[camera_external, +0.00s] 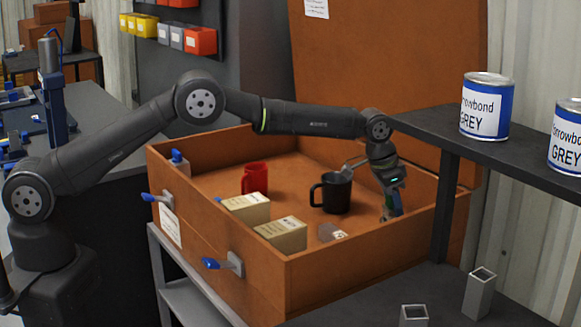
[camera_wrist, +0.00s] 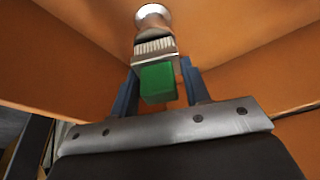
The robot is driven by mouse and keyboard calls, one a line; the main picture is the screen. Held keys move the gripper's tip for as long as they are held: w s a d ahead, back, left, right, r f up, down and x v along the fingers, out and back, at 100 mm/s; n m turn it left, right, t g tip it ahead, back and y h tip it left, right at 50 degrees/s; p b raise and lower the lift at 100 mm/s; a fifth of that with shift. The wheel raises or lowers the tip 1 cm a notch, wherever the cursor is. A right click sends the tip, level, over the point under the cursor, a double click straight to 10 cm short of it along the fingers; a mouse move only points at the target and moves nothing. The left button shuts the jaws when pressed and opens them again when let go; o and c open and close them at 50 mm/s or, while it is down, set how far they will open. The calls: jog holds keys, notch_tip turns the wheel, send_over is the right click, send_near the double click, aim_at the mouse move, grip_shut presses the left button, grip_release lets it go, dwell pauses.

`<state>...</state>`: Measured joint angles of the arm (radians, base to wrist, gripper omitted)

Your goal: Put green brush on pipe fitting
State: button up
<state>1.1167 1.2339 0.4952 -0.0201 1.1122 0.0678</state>
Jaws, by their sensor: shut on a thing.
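My gripper (camera_external: 391,212) is low inside the orange crate, near its right corner. In the wrist view, my gripper (camera_wrist: 160,88) is shut on the green brush (camera_wrist: 157,82), whose green end lies between the two blue-grey fingers. The brush's pale bristles (camera_wrist: 155,46) point away from my wrist. Just beyond them is a round, shiny, metal-looking piece (camera_wrist: 153,15), which looks like the pipe fitting. It overlaps the brush end in the picture, and I cannot tell whether they touch. The brush and fitting are not clear in the external view.
The orange crate (camera_external: 215,238) has walls around my gripper. A dark shelf (camera_external: 420,124) with paint cans (camera_external: 486,106) stands at right.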

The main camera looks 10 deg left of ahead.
jog(key=o, duration=1)
jog(key=shift+f, duration=0.15)
jog(key=v, duration=1.2)
jog(key=x, duration=1.1)
jog(key=shift+d+f, duration=0.15)
jog(key=shift+f, duration=0.25)
jog(key=shift+w+d+r, duration=0.1)
jog(key=shift+r, duration=1.8)
